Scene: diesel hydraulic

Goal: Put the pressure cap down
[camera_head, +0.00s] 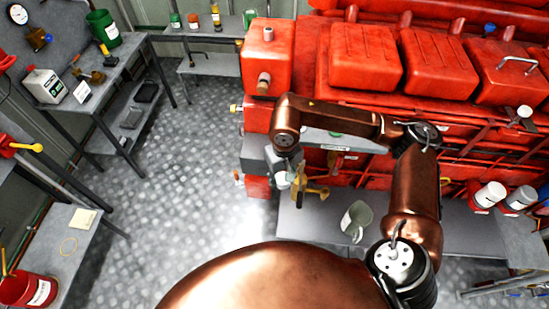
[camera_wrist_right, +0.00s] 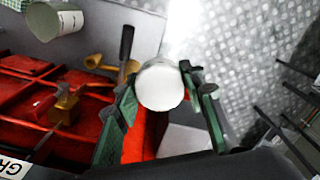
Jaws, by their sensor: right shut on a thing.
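My right gripper (camera_head: 281,172) hangs at the end of the bent arm, beside the left end of the red engine (camera_head: 365,58). In the right wrist view its two green fingers (camera_wrist_right: 160,82) are shut on a round white piece, which I take as the pressure cap (camera_wrist_right: 160,87). The cap's flat pale face is toward the wrist camera, and it is held clear of the floor. In the head view it shows only as a small pale shape (camera_head: 282,181) below the wrist. My left gripper is not in view.
A grey bench (camera_head: 330,238) in front of the engine holds a grey-green jug (camera_head: 357,219). A yellow brass funnel-like piece (camera_head: 318,190) is close beside the gripper. White-and-red cans (camera_head: 489,195) stand at the right. Workbenches line the left wall; the metal floor (camera_head: 190,130) between is clear.

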